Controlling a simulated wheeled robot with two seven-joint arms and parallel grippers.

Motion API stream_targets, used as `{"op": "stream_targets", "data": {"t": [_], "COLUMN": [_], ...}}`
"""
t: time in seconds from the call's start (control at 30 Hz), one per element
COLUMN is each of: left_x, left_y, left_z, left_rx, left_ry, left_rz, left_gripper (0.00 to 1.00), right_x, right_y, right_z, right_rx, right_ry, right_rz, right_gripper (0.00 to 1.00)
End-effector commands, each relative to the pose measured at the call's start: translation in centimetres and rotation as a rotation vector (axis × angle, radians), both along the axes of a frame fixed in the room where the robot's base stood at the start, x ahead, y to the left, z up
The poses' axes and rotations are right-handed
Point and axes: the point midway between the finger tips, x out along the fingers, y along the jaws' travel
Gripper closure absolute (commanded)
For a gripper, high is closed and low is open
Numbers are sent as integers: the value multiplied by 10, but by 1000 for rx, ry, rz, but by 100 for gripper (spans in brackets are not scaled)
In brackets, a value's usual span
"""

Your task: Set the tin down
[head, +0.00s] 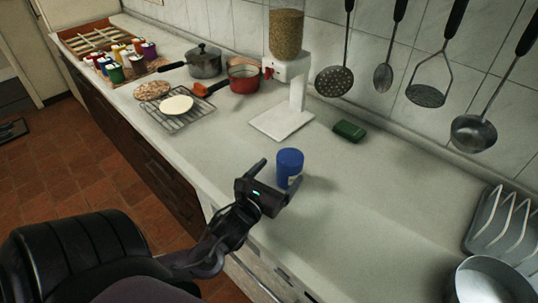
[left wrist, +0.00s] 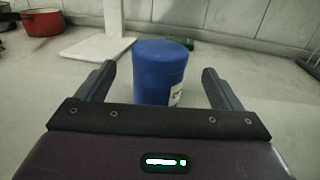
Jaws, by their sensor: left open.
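A blue tin (head: 289,165) stands upright on the pale counter (head: 360,205), in front of the white dispenser. In the left wrist view the tin (left wrist: 162,70) is straight ahead, with part of a white label on its right side. My left gripper (head: 277,177) is open around or just short of the tin. In the left wrist view its two fingers (left wrist: 160,85) stand to either side of the tin, with gaps between them and it. My right gripper is not in view.
A dispenser (head: 290,70) of grain stands behind the tin. A green box (head: 349,131) lies near the wall. A red pot (head: 243,78), a grey pot (head: 204,62) and a wire rack (head: 183,118) are farther left. A dish rack (head: 503,226) and a metal pot (head: 490,282) are at right. The counter right of the tin is clear.

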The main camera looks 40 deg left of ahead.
Motion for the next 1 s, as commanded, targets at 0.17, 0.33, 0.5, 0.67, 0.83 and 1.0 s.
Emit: {"op": "stream_targets", "data": {"t": [0.17, 0.33, 0.5, 0.67, 0.83, 1.0], "left_x": [-27, -38, -40, -40, -40, -40], "left_y": [-3, -4, -4, -4, -4, -4], "left_z": [-1, 0, 1, 1, 1, 1], "left_rx": [1, 1, 1, 1, 1, 1], "left_ry": [2, 0, -2, -2, -1, -1], "left_rz": [0, 1, 2, 1, 1, 1], "left_gripper": [12, 12, 12, 12, 12, 12], "right_x": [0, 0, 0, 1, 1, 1], "right_y": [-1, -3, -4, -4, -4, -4], "right_z": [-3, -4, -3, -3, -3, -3], "right_rx": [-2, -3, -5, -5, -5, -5], "right_ry": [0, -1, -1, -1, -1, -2], "right_rz": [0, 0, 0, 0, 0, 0], "right_gripper": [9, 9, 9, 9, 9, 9]}}
